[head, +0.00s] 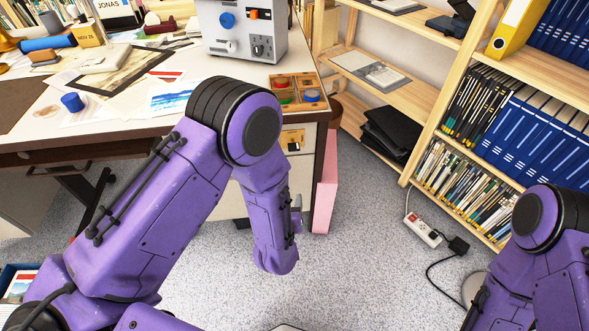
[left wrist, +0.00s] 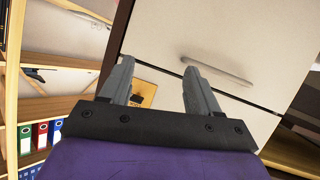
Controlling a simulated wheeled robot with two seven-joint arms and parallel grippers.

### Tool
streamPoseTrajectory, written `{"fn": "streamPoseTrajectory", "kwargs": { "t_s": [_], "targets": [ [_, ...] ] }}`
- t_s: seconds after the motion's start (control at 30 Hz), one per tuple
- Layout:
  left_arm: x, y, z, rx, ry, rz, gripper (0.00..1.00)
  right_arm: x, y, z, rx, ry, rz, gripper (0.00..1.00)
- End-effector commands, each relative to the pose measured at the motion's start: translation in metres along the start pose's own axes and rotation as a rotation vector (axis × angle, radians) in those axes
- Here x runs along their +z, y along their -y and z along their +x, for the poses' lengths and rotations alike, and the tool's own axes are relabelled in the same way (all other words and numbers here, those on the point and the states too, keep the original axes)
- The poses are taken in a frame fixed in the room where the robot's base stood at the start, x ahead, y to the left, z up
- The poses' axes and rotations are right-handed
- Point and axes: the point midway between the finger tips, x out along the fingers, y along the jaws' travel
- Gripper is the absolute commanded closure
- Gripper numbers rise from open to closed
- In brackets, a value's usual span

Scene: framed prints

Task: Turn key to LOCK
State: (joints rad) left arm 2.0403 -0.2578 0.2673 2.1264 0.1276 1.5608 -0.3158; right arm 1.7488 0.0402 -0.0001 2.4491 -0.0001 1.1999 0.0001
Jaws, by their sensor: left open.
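A yellow plate (head: 292,140) is on the upper front of the pale drawer cabinet under the desk's right end. In the left wrist view the yellow plate (left wrist: 146,92) shows between my fingers, partly hidden, with a small dark spot on it. I cannot make out a key or the word LOCK. My left gripper (left wrist: 158,78) is open and empty, pointing at the cabinet front, apart from the plate as far as I can tell. In the head view only a grey bit of my left gripper (head: 297,205) shows beside my purple forearm. My right gripper is out of view.
A grey control box (head: 240,30) with a blue knob and dials stands on the desk. A wooden tray (head: 304,81) holds coloured pieces at the desk corner. A pink panel (head: 326,185) leans beside the cabinet. Shelves stand right; a power strip (head: 424,231) lies on the floor.

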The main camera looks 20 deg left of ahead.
Motion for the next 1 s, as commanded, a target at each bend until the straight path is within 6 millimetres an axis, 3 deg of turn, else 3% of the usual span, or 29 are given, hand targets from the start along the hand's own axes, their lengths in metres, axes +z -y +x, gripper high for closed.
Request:
{"fn": "streamPoseTrajectory", "kwargs": {
  "t_s": [0.03, 0.1, 0.17, 0.23, 0.37, 0.8, 1.0],
  "targets": [
    [-0.007, -0.03, 0.017, 0.019, -0.139, 0.007, 0.38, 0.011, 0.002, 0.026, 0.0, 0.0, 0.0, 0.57],
    [-0.038, -0.056, 0.016, -0.014, -0.288, 0.026, 0.38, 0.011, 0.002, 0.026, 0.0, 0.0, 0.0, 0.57],
    [-0.06, -0.061, 0.011, -0.072, -0.364, 0.046, 0.38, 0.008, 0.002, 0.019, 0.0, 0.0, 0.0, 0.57],
    [-0.072, -0.054, 0.008, -0.137, -0.414, 0.084, 0.38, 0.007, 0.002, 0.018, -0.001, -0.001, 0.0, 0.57],
    [-0.079, -0.048, 0.009, -0.181, -0.435, 0.141, 0.38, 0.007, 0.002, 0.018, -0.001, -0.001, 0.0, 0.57],
    [-0.113, -0.034, 0.086, -0.182, -0.431, 0.144, 0.38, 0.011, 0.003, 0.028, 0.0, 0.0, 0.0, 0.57],
    [-0.121, -0.032, 0.1, -0.18, -0.43, 0.148, 0.38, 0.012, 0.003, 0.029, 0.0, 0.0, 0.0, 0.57]
  ]
}}
